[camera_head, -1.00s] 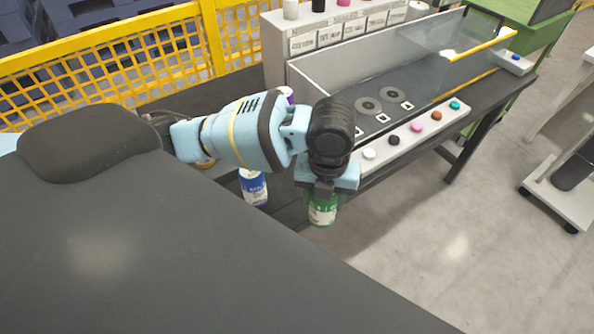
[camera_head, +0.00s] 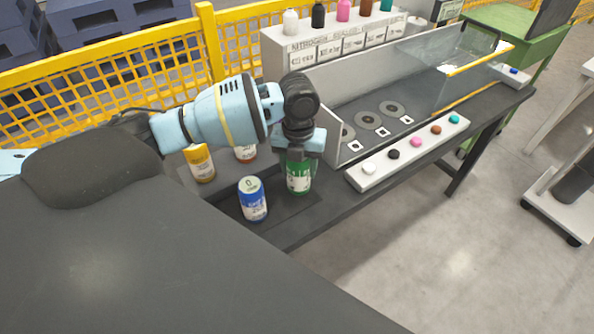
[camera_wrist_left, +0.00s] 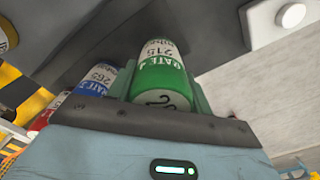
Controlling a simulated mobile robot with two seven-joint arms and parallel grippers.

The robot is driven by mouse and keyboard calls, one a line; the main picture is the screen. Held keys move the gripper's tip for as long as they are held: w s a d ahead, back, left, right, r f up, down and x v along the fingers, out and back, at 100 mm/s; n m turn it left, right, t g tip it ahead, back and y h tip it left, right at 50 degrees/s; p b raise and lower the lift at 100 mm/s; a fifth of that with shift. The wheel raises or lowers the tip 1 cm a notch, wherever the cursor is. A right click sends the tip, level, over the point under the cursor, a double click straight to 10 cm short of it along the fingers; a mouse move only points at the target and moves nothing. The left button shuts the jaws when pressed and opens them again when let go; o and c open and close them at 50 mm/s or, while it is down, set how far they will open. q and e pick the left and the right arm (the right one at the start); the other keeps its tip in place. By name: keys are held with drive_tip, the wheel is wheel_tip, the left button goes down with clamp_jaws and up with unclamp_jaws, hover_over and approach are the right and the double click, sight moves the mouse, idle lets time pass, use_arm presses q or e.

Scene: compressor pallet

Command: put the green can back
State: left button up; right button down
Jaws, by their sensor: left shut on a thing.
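The green can (camera_head: 299,178) with a white label is held upright by my left gripper (camera_head: 299,160), which is shut on it from above. In the left wrist view the green can (camera_wrist_left: 161,80) sits between the fingers. A blue can (camera_head: 253,200) stands just left of it on the dark table; it also shows in the left wrist view (camera_wrist_left: 97,80). I cannot tell whether the green can touches the surface. My right gripper is not in view.
A yellow can (camera_head: 201,163) and a partly hidden red-labelled can (camera_head: 245,153) stand behind the blue can. A white strip with coloured buttons (camera_head: 407,153) and a clear-fronted bay (camera_head: 440,75) lie to the right. A yellow mesh fence (camera_head: 120,75) runs behind.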

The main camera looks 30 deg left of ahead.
sight(297, 173)
use_arm(q)
drive_tip(key=shift+w+a, duration=0.25)
drive_tip(key=f, duration=0.3)
drive_tip(key=shift+w+a, duration=0.15)
drive_tip(key=shift+a, duration=0.15)
drive_tip(key=shift+f, duration=0.25)
drive_tip(key=shift+f, duration=0.15)
drive_tip(key=o, duration=1.3)
wheel_tip(297, 173, up, 12)
drive_tip(key=shift+r+p, duration=0.15)
drive_tip(key=shift+p, duration=0.15)
